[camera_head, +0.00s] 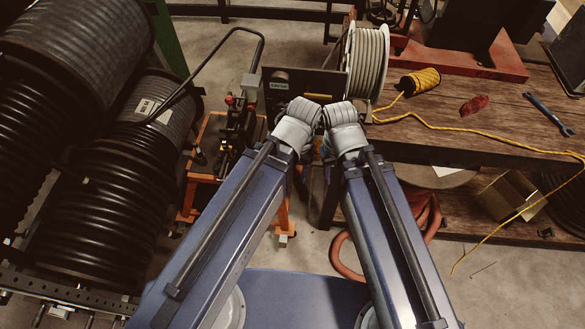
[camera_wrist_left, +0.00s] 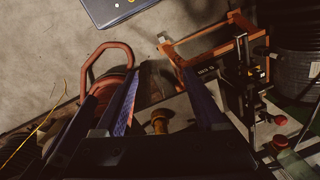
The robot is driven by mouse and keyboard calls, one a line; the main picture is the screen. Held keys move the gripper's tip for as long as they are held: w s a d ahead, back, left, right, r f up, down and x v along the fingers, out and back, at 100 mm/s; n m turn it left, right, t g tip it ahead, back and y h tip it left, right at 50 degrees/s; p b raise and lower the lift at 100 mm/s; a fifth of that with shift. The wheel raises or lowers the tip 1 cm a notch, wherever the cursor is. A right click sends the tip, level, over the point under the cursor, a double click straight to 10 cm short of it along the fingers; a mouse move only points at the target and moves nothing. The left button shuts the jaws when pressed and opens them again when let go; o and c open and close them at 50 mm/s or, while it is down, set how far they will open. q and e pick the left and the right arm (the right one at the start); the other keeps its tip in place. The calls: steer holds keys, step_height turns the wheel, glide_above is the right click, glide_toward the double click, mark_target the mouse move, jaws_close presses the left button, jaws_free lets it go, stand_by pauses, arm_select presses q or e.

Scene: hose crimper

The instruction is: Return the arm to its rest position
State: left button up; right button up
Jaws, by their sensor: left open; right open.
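My two blue arms reach up from the bottom of the head view, and their pale grey wrists meet close together near the middle. My right gripper (camera_head: 325,172) points down below its wrist and is mostly hidden by the arms; it is open. My left gripper (camera_wrist_left: 163,85) is hidden beneath its wrist in the head view. In the left wrist view its two dark fingers with blue inner faces stand wide apart, open. A small brass-coloured part (camera_wrist_left: 159,121) shows between their bases; I cannot tell what it belongs to. I see nothing gripped.
An orange-framed stand (camera_head: 190,190) with a red-knobbed machine (camera_head: 232,112) is left of the wrists. Large black hose reels (camera_head: 95,205) fill the left. A wooden bench (camera_head: 450,125) at right bears a hose reel, yellow rope and wrench. A red-brown hose (camera_head: 342,255) lies on the floor.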

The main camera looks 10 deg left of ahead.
arm_select(q)
step_height(320, 180, down, 6)
steer(key=b, duration=0.6)
steer(key=shift+r, duration=0.2)
